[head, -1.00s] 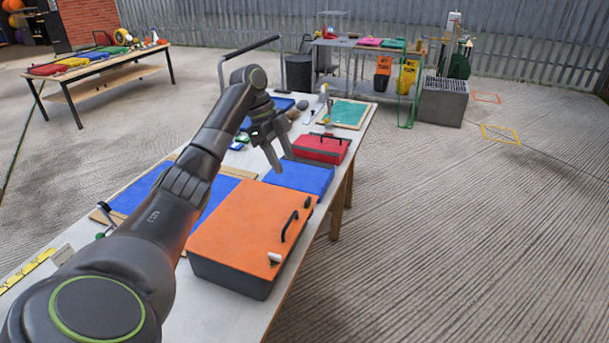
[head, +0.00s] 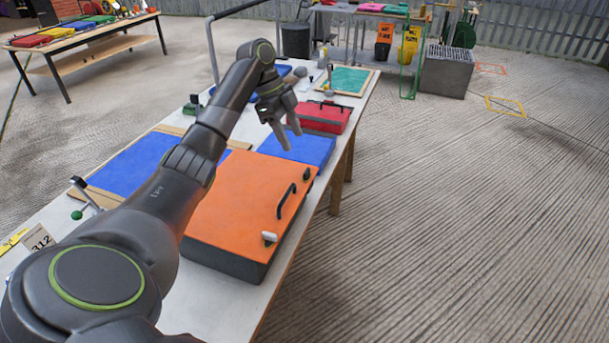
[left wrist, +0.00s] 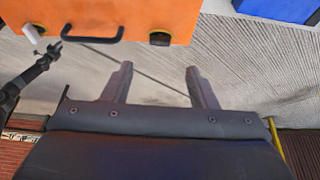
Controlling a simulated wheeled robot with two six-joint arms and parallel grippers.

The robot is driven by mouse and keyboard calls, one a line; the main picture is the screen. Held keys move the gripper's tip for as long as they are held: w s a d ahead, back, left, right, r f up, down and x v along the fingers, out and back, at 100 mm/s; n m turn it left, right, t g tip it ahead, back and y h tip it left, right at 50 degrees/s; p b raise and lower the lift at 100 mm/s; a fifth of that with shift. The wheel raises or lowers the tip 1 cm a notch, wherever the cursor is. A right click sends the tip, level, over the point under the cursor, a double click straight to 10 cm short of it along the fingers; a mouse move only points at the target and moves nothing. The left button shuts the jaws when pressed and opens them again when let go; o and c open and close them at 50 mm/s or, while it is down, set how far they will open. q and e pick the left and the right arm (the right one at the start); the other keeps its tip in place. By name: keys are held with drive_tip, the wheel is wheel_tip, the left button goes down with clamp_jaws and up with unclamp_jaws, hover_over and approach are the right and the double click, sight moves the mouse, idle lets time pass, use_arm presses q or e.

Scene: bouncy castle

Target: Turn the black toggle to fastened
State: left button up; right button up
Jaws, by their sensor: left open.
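The orange box (head: 240,210) lies on the long table with a black handle (head: 286,201) along its right edge. The black toggle (head: 307,174) sits at the far end of that edge. It also shows in the left wrist view (left wrist: 159,39). A white toggle (head: 269,238) sits at the near end. My left gripper (head: 291,138) is open and empty above the blue box, beyond the black toggle and apart from it. In the left wrist view its fingers (left wrist: 158,72) point toward the toggle's side. A dark arm end (left wrist: 50,53), seemingly my right gripper, shows there too; its jaws are unclear.
The blue box (head: 300,148) and the red box (head: 325,117) stand beyond the orange one. A blue panel (head: 130,172) lies to its left, with a small lever (head: 85,195) nearby.

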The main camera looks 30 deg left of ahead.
sight(306, 170)
use_arm(q)
drive_tip(key=b+x, duration=0.2)
drive_tip(key=x, duration=0.2)
drive_tip(key=shift+f+b, duration=0.2)
drive_tip(key=shift+b, duration=0.2)
drive_tip(key=x, duration=0.4)
drive_tip(key=shift+d+f+p, duration=0.2)
drive_tip(key=shift+p, duration=0.1)
drive_tip(key=shift+w+d+f, duration=0.1)
drive_tip(key=shift+d+f, duration=0.1)
drive_tip(key=shift+f, duration=0.3)
